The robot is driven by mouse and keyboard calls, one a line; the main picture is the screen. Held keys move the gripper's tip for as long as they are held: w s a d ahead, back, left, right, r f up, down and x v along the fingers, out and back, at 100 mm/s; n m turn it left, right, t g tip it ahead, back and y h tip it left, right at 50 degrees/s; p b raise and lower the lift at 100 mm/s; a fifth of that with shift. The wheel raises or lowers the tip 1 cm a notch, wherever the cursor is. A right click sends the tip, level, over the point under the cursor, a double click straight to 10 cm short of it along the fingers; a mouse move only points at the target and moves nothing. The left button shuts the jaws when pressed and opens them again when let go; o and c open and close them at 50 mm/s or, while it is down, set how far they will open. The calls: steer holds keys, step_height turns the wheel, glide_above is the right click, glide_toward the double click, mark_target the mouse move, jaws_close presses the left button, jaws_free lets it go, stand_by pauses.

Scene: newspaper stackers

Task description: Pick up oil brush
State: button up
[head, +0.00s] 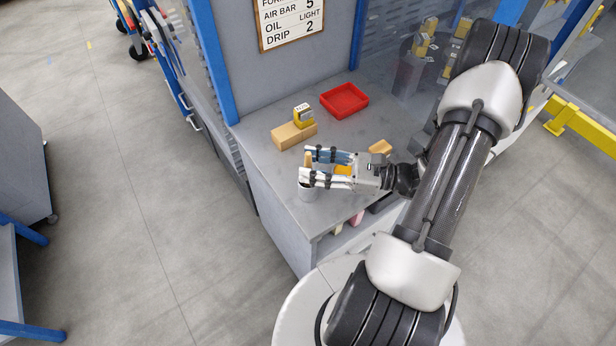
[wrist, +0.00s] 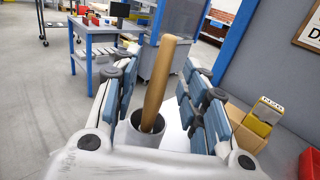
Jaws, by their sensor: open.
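The oil brush shows as a light wooden handle (wrist: 160,85) standing tilted in a grey metal cup (wrist: 146,138); its lower end is hidden inside the cup. In the head view, a bit of the handle (head: 308,160) shows between the fingertips, and the cup (head: 307,193) stands near the front left edge of the grey workbench (head: 262,147). My gripper (head: 306,165) is open and reaches left over the bench, its fingers on either side of the handle. In the wrist view, gaps show between the handle and both blue-padded fingers.
A wooden block (head: 288,136) with a yellow box-like item (head: 303,116) lies behind my gripper. A red tray (head: 344,111) sits farther back. A yellow item (head: 343,170) lies partly hidden under my gripper, with a small wooden piece (head: 380,147) beside it. A panel rises behind the bench.

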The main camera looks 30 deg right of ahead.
steer(key=shift+x, duration=0.8)
steer(key=shift+c, duration=0.2)
jaws_close()
